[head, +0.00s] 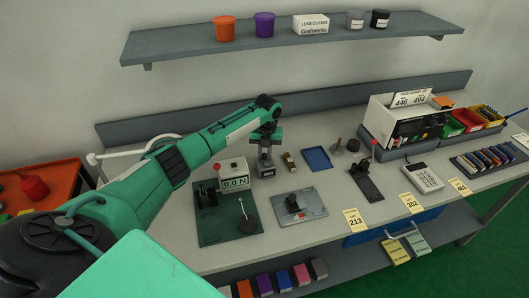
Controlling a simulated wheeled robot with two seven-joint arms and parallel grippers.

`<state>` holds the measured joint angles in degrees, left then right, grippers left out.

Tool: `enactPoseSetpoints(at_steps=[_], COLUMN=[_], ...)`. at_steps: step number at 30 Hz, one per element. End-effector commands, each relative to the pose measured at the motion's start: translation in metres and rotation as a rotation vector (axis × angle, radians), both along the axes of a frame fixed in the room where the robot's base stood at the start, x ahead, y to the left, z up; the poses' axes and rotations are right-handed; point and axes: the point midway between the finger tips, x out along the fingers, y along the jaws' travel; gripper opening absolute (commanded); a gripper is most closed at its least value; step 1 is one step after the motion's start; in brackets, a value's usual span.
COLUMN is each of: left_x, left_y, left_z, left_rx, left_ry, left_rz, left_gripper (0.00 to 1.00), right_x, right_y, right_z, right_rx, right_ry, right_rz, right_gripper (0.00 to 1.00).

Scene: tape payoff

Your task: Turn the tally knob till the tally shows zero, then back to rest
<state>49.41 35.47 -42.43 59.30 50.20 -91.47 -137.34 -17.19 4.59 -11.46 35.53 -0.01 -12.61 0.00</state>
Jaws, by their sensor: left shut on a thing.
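The tally's figures cannot be read in this view. A small brass-coloured piece (288,160) is just right of the fingers. My right gripper is not in view.
A dark green plate (222,232) with a lever lies in front of the display box. A grey plate (299,207), a blue tray (317,158) and a red-tipped lever stand (366,184) are to the right. A shelf (300,38) with pots hangs above.

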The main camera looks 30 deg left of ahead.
Motion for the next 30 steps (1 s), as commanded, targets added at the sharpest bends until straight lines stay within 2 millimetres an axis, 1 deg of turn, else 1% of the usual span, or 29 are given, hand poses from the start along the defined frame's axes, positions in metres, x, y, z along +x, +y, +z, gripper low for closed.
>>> enactPoseSetpoints(at_steps=[1, 3, 4, 12, 16, 20, 27, 30], left_x=[0.0, 0.0, 0.0, 0.0, 0.001, 0.002, 0.003, 0.004], left_y=[0.0, 0.0, 0.0, 0.0, 0.0, -0.001, -0.003, -0.005], left_z=[0.001, 0.001, 0.001, 0.001, 0.009, 0.031, 0.086, 0.106], left_rx=[0.0, 0.0, 0.0, 0.0, 0.0, 0.0, 0.001, 0.0], left_ry=[-0.001, -0.001, -0.001, 0.0, -0.002, -0.006, -0.005, -0.005], left_rz=[0.0, 0.0, 0.0, 0.001, 0.001, 0.001, 0.001, 0.0], left_gripper=[0.23, 0.37, 0.39, 0.39, 0.39, 0.39, 0.39, 0.39], right_x=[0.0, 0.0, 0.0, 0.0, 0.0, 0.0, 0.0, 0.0], right_y=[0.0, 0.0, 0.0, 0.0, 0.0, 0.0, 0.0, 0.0], right_z=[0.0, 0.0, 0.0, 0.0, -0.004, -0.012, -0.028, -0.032], right_rx=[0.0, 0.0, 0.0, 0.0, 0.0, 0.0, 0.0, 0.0], right_ry=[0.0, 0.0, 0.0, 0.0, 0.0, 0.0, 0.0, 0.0], right_rz=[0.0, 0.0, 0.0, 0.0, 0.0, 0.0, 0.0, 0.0], right_gripper=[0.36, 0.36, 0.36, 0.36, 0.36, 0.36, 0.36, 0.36])
